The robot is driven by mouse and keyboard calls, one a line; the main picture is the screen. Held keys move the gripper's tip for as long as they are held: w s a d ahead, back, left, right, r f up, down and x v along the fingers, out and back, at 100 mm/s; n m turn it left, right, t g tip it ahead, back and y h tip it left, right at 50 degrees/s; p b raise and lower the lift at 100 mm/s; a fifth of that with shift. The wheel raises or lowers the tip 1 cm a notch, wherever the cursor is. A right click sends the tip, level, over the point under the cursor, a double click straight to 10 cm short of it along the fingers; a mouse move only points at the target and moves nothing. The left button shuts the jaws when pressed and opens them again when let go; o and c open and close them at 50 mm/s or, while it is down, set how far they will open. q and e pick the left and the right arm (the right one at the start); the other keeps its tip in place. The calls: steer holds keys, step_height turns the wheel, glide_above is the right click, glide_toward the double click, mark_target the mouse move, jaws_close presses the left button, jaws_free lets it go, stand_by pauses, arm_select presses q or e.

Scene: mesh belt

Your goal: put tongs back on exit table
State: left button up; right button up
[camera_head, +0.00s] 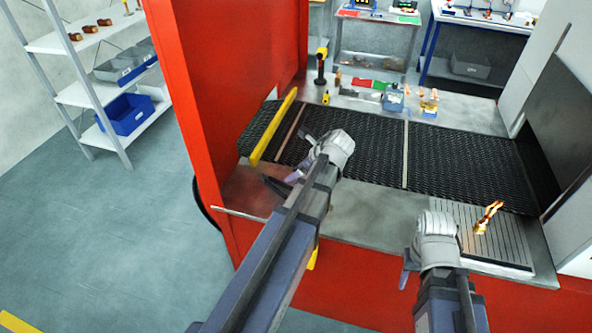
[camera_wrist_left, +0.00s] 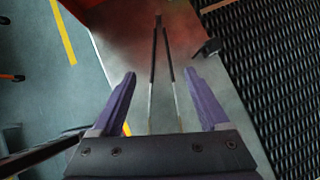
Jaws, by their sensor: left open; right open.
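The tongs (camera_wrist_left: 155,70) show in the left wrist view as a thin dark V with paler lower legs. They lie between the two spread fingers of my left gripper (camera_wrist_left: 160,74), with gaps on both sides. Whether they touch the surface beneath is unclear. In the head view my left gripper (camera_head: 285,182) is over the grey metal surface (camera_head: 240,187) at the belt's left front, which looks like the exit table. A thin pale rod (camera_head: 238,213), possibly part of the tongs, crosses its front edge. My right gripper (camera_head: 405,270) is open and empty beside the ribbed plate.
The dark mesh belt (camera_head: 375,155) runs behind my arms, with a yellow bar (camera_head: 272,128) across its left end. A ribbed plate (camera_head: 515,248) holds shiny copper-coloured pieces (camera_head: 487,217). A red panel (camera_head: 225,70) stands at left. Small tools and boxes line the back ledge.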

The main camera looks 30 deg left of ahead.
arm_select(q)
steer(key=p+v, duration=0.7)
steer(key=v, duration=0.4)
steer(key=shift+p, duration=0.3)
steer(key=s+d+f+n+h, duration=0.1)
steer(key=s+d+n+h, duration=0.1)
steer(key=s+d+n, duration=0.3)
steer(key=s+d+f+n+g+h, duration=0.1)
steer(key=s+d+n, duration=0.3)
steer(key=d, duration=0.6)
steer(key=s+d+f+n+h, duration=0.2)
steer(key=s+d+n, duration=0.3)
steer(key=d, duration=0.3)
steer(key=shift+s+d+f+n+g+h, duration=0.2)
steer(key=shift+s+n+g+h, duration=0.15)
steer(key=shift+n+h, duration=0.35)
step_height(320, 180, down, 13)
steer(key=b, duration=1.2)
steer(key=shift+b, duration=0.4)
